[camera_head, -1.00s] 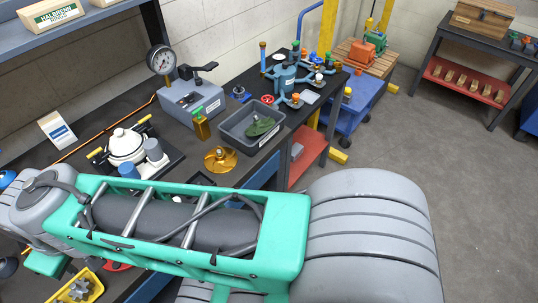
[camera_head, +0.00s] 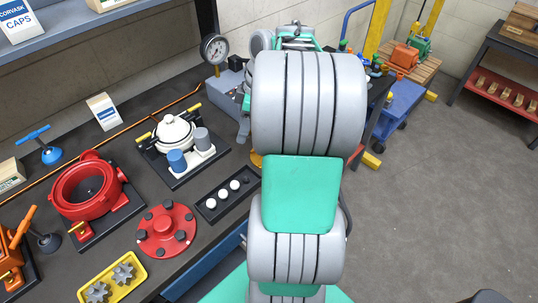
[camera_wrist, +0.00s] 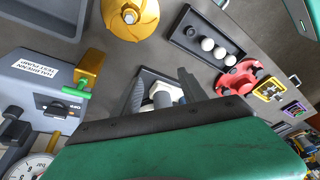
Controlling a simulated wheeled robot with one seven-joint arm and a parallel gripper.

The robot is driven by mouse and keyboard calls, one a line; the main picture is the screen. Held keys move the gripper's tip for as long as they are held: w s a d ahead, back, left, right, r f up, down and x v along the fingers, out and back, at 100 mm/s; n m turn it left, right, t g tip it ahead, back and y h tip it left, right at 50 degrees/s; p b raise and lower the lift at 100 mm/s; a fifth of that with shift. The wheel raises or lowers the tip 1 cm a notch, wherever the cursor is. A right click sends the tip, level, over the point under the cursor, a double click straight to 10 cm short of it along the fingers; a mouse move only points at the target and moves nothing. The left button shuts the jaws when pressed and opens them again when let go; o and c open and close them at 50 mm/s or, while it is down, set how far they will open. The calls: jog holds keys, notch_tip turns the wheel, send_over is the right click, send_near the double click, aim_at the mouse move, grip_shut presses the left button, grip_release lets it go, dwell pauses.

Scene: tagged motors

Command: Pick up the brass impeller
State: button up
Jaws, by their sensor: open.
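The brass impeller (camera_wrist: 130,14) is a round golden disc with curved vanes and a hub, cut off by the top edge of the wrist view. It lies flat on the dark bench. In the head view only a golden sliver (camera_head: 256,159) shows beside my arm, which hides the rest. My gripper (camera_wrist: 160,86) is open, with its two dark fingers apart and nothing held between them. In the wrist view the impeller is beyond the fingertips, up and to the left, apart from them.
A brass piece with a green end (camera_wrist: 88,72) and the grey test pump (camera_wrist: 40,95) stand left in the wrist view. A black tray of white balls (camera_head: 228,193), a white-lidded pot (camera_head: 175,132) and a red flanged part (camera_head: 167,228) stand on the bench. Bare bench surrounds the impeller.

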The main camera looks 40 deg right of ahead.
jog(key=s+d+f+n+y, duration=0.1)
jog(key=s+d+f+n, duration=0.25)
jog(key=d, duration=0.55)
jog(key=shift+m, duration=0.25)
jog(key=x, duration=0.7)
jog(key=shift+s+f+p, duration=0.3)
jog(key=shift+f+p, duration=0.05)
jog(key=shift+p, duration=0.05)
jog(key=shift+d, duration=0.1)
jog(key=shift+c, duration=0.3)
grip_shut()
